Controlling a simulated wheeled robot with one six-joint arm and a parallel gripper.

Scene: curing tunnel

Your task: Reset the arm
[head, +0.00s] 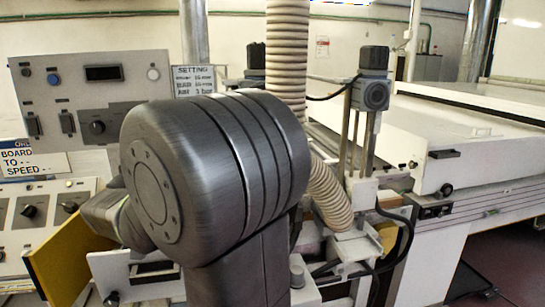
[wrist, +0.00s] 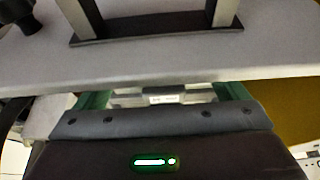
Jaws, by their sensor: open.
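My gripper (wrist: 163,97) shows in the wrist view, with a green finger at each side beyond its dark body and a lit green light on that body. The fingers stand apart, and I see nothing held between them. Their tips are partly hidden by a pale panel edge (wrist: 160,72) across the view. In the head view my large grey arm joint fills the middle, and I cannot make out the gripper there.
A control panel (head: 130,72) with knobs stands at the left, above a yellow plate (head: 62,262). A ribbed hose (head: 287,45) hangs behind my arm. The white tunnel machine (head: 470,150) fills the right. In the wrist view, a metal frame with a dark bar (wrist: 150,27) sits on the pale panel.

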